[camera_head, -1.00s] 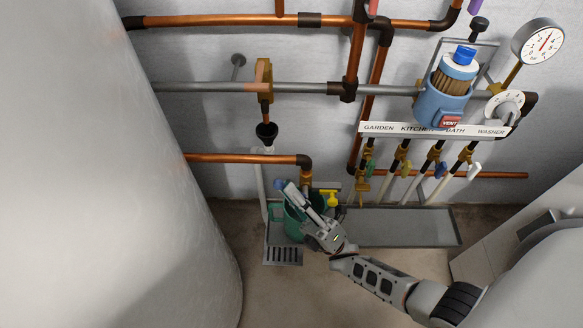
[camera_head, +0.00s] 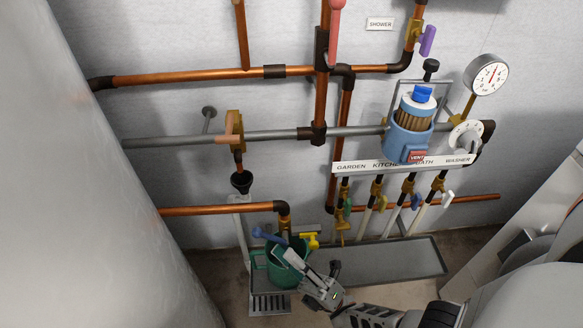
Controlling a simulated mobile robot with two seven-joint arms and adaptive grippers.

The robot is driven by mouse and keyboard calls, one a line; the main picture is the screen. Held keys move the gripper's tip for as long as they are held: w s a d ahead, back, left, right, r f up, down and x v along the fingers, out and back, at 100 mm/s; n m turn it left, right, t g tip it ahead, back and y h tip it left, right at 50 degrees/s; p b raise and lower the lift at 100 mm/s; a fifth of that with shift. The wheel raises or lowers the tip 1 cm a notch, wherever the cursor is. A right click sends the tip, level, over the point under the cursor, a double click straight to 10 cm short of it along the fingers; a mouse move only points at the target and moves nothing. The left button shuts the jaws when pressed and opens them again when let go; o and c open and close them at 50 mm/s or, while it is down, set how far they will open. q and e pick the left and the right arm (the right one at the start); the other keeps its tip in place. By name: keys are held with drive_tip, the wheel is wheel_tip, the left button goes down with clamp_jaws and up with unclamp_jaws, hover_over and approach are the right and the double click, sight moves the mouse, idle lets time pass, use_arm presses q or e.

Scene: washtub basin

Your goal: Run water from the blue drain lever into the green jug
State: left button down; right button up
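The green jug (camera_head: 286,274) stands under the end of the lower left copper pipe, beside a floor grate. The blue drain lever (camera_head: 269,237) sticks out to the left from the tap at the pipe's end, above the jug's rim. I cannot make out any water stream. My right gripper (camera_head: 314,262) is in front of and to the right of the jug, its fingers apart with nothing seen between them. It hides part of the jug's right side and is clear of the lever. My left gripper is not in view.
A yellow-handled valve (camera_head: 309,240) sits just right of the lever. A shallow grey tray (camera_head: 395,261) lies under several labelled valves. A blue filter housing (camera_head: 408,135) and a gauge (camera_head: 487,75) are on the wall. A large pale tank (camera_head: 95,190) fills the left side.

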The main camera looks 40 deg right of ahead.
drive_tip(key=shift+s+d+f+h, duration=0.3)
drive_tip(key=shift+s+f, duration=0.1)
drive_tip(key=shift+f, duration=0.15)
drive_tip(key=shift+a, duration=0.1)
idle(0.3)
